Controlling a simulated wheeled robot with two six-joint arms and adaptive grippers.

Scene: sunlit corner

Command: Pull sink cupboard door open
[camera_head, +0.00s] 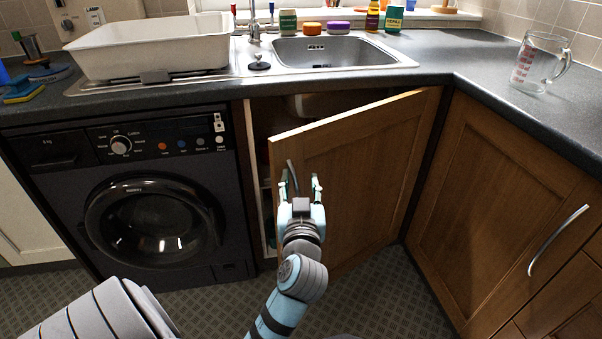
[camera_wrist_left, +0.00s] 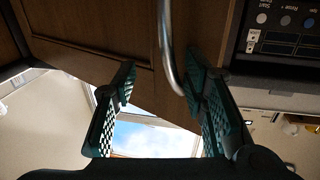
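The sink cupboard door (camera_head: 352,165) is wooden and stands partly open, swung out from its right side. A dark gap shows between its left edge and the washing machine. Its curved metal handle (camera_head: 292,177) is near the free left edge. My left gripper (camera_head: 301,184) is in front of the door at the handle. In the left wrist view the handle (camera_wrist_left: 167,45) reaches between the two spread fingers of the gripper (camera_wrist_left: 160,85), nearer the right finger. Whether a finger touches it I cannot tell. My right gripper is out of view.
A black washing machine (camera_head: 150,190) stands left of the cupboard. Another closed wooden cupboard (camera_head: 480,200) with a metal handle is at the right. The worktop above holds a sink (camera_head: 340,53), a white basin (camera_head: 150,48) and a glass jug (camera_head: 538,62). The patterned floor in front is clear.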

